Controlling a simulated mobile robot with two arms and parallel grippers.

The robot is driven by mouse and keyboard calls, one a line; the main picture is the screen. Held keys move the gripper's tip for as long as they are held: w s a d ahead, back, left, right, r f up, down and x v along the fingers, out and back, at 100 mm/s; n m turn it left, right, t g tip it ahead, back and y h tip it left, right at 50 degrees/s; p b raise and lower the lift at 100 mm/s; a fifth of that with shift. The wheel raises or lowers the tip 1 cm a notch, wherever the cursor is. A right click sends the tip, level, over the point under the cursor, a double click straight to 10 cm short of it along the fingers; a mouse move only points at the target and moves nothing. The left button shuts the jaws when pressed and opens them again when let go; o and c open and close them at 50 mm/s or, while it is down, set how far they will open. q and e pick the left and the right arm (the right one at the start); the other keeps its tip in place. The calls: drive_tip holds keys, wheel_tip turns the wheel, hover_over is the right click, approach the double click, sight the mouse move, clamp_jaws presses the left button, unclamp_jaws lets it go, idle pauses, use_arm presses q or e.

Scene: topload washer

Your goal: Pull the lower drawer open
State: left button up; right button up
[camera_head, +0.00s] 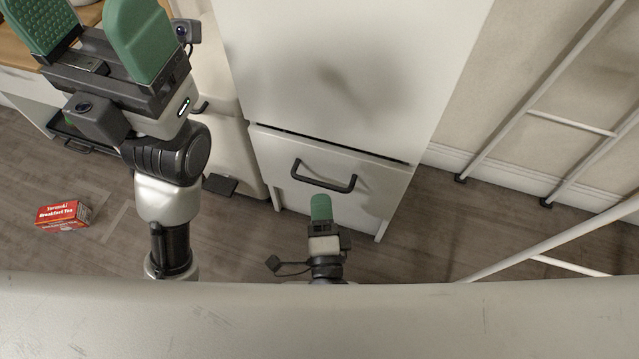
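The lower drawer (275,160) is the white bottom front of a tall white cabinet. A dark, narrow gap runs along its top edge; I cannot tell whether it stands slightly open. Its black bar handle (324,185) is on the upper part of the front.
White metal rack legs (540,115) stand at the right by the wall. A small dark pedal-like piece (220,185) is left of the drawer. The floor in front is partly hidden.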

sight(320, 182)
drive_tip(key=b+x, duration=0.1)
drive_tip(key=x, duration=0.4)
drive_tip(key=shift+w, duration=0.1)
clamp_jaws()
